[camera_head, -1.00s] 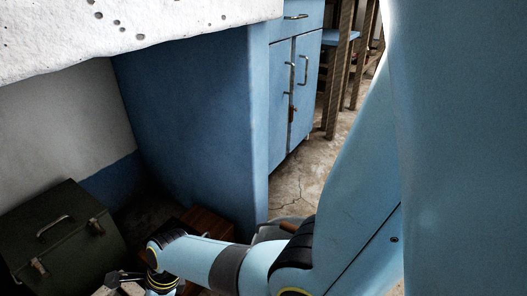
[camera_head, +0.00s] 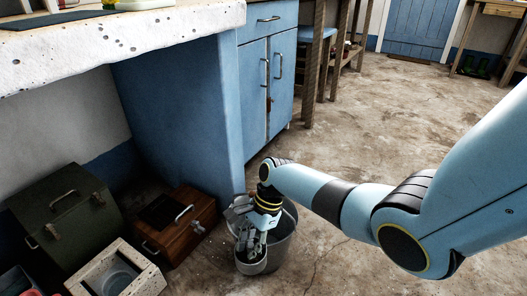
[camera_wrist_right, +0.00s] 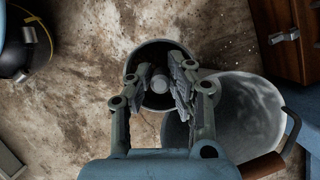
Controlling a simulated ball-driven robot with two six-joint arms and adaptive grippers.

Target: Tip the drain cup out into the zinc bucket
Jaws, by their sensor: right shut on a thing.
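The drain cup (camera_head: 249,267) is a grey round cup, held in my right gripper (camera_head: 250,240). In the right wrist view the cup (camera_wrist_right: 135,62) shows its open mouth and dark inside, with a pale round part at its middle. My right gripper (camera_wrist_right: 162,84) is shut on it. The zinc bucket (camera_head: 287,240) stands on the floor just behind and right of the cup in the head view, partly hidden by gripper and cup. In the wrist view the bucket (camera_wrist_right: 245,112) lies right of the cup, partly overlapped. The cup looks roughly upright. My left gripper is out of view.
A wooden box (camera_head: 180,222), a dark green box (camera_head: 66,218) and a pale stone block with a hollow (camera_head: 145,281) stand left of the bucket. A blue cabinet (camera_head: 180,110) and stone counter (camera_head: 150,32) rise behind. Floor to the right is open.

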